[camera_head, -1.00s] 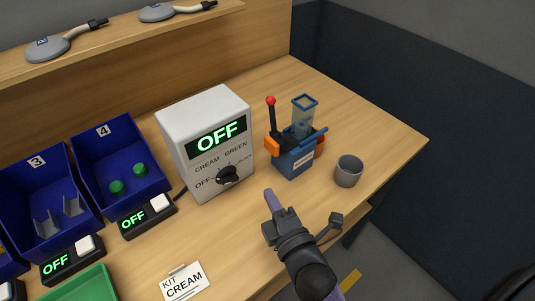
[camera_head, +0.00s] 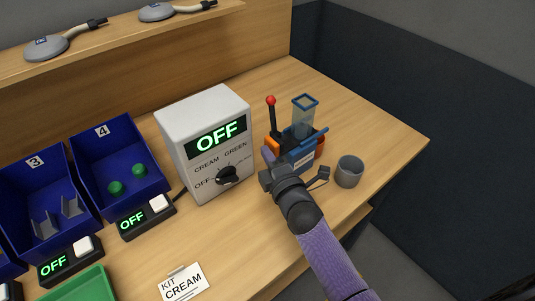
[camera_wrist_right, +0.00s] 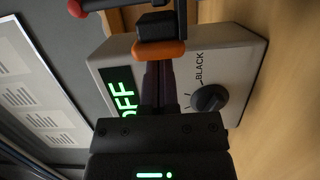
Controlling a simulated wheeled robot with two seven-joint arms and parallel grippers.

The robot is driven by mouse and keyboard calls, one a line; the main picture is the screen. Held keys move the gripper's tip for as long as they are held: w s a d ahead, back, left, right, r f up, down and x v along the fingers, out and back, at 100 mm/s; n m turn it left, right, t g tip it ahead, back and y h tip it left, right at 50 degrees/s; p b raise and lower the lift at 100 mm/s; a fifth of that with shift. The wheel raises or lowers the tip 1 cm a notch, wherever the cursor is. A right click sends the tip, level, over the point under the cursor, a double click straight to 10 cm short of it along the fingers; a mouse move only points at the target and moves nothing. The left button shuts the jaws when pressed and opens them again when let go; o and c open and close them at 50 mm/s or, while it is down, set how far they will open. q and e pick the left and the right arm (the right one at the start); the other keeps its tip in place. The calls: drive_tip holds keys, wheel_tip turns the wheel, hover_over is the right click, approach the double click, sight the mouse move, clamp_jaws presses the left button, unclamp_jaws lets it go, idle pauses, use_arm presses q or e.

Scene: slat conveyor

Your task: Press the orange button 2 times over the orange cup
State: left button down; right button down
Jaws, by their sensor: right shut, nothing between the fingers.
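The orange button (camera_head: 270,143) is on the left side of a blue dispenser (camera_head: 293,158) with a clear square hopper and a red-knobbed lever. In the right wrist view the orange button (camera_wrist_right: 160,50) is a rounded bar just ahead of the fingertips. My right gripper (camera_head: 266,154) is shut and empty, its tips close to the button; I cannot tell whether they touch. It also shows in the right wrist view (camera_wrist_right: 160,72). A grey cup (camera_head: 349,173) stands right of the dispenser. No clearly orange cup shows; a red-orange rounded part (camera_head: 320,147) is partly hidden at the dispenser's right side.
A white control box (camera_head: 207,143) reading OFF, with a black dial, stands close left of the dispenser. Blue bins (camera_head: 121,160), small OFF boxes, a green tray (camera_head: 82,288) and a KIT CREAM card (camera_head: 184,284) lie further left. The table's right end is clear.

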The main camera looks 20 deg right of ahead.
sight(285, 150)
drive_tip(key=shift+w+d, duration=0.3)
drive_tip(key=shift+d, duration=0.5)
drive_tip(key=shift+w+d, duration=0.3)
drive_tip(key=shift+d, duration=0.55)
drive_tip(key=shift+w+d, duration=0.3)
drive_tip(key=shift+d, duration=0.5)
